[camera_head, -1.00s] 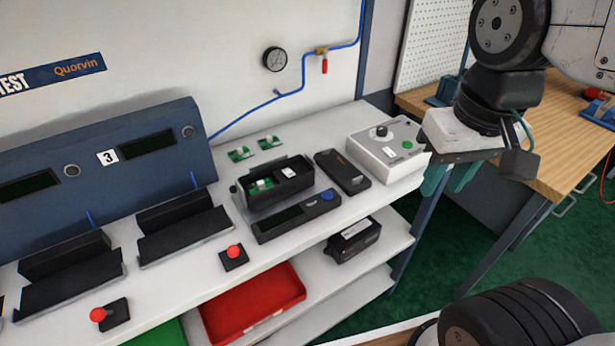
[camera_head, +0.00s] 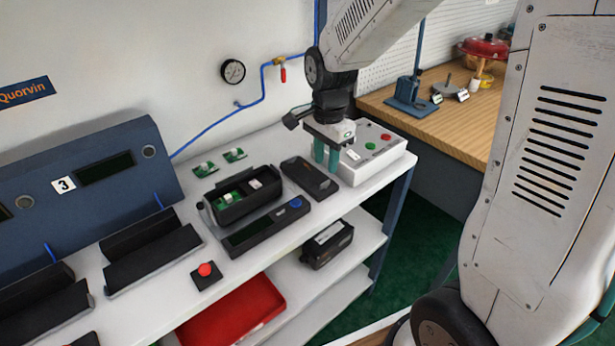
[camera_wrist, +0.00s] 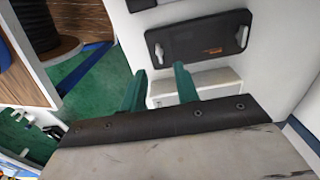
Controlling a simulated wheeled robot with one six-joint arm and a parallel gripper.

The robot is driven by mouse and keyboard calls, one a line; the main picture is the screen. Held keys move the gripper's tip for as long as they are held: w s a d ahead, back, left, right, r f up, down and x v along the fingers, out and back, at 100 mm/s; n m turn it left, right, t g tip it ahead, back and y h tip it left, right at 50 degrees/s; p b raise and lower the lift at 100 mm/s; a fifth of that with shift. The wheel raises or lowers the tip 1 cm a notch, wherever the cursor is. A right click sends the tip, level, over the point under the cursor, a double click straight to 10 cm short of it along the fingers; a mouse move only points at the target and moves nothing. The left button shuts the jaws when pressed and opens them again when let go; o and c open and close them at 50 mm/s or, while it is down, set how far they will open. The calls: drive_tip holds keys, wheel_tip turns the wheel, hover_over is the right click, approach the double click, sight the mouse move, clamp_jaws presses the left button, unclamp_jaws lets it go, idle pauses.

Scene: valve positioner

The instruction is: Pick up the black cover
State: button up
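The black cover (camera_head: 310,178) is a flat, dark, rounded slab lying on the white bench, just right of the open black housing (camera_head: 245,197). In the wrist view the cover (camera_wrist: 198,38) shows whole at the top, with a small orange mark and a slot at each end. My gripper (camera_head: 326,165) hangs over the bench by the cover's right side, its teal fingers pointing down. In the wrist view my gripper (camera_wrist: 160,70) has its fingers apart with nothing between them, short of the cover. Whether the fingertips touch anything is unclear.
A white control box (camera_head: 375,152) with coloured buttons stands right behind my gripper. A black device with a blue button (camera_head: 265,226) lies in front of the housing. Two green boards (camera_head: 234,155) lie behind it. A black box (camera_head: 327,244) sits on the lower shelf.

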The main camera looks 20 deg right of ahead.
sight(325, 182)
wheel_tip(325, 182, down, 6)
drive_tip(key=shift+f, duration=0.15)
clamp_jaws()
